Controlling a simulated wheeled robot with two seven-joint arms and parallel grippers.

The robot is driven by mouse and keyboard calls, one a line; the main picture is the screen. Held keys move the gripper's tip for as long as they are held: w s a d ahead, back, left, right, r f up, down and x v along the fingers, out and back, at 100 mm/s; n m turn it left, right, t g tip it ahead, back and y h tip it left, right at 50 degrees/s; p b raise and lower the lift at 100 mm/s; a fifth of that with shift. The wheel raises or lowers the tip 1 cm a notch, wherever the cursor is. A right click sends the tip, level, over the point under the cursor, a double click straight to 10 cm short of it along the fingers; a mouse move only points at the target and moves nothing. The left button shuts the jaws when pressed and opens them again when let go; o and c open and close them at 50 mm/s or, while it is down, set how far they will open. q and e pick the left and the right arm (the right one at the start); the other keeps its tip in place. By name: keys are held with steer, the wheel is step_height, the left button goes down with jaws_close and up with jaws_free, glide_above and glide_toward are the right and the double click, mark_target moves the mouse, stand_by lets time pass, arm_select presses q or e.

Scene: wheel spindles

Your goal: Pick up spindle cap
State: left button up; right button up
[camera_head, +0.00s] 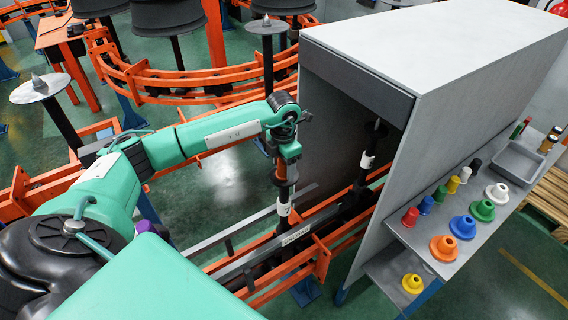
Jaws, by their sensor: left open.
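My left arm reaches in from the left, and its wrist is bent downward over a dark upright spindle (284,216) with a white band. My left gripper (285,182) is at the top of this spindle, and its open fingers are small and hard to make out. Any cap on the spindle top is hidden by the gripper. Several flanged caps stand on the side shelf at the right: orange (444,248), blue (463,227), green (483,210) and white (497,193). A yellow cap (413,283) stands on a lower shelf. My right gripper is not in view.
A grey cabinet (470,110) stands right of the gripper, with another spindle (367,160) inside its opening. An orange rail (325,255) passes below the spindle. Small coloured plugs (411,217) and a grey tray (516,163) are on the shelf. Spindles with discs stand behind.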

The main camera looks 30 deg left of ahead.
arm_select(q)
steer(key=shift+c, duration=0.2)
steer(key=c, duration=1)
steer(key=shift+r, duration=0.1)
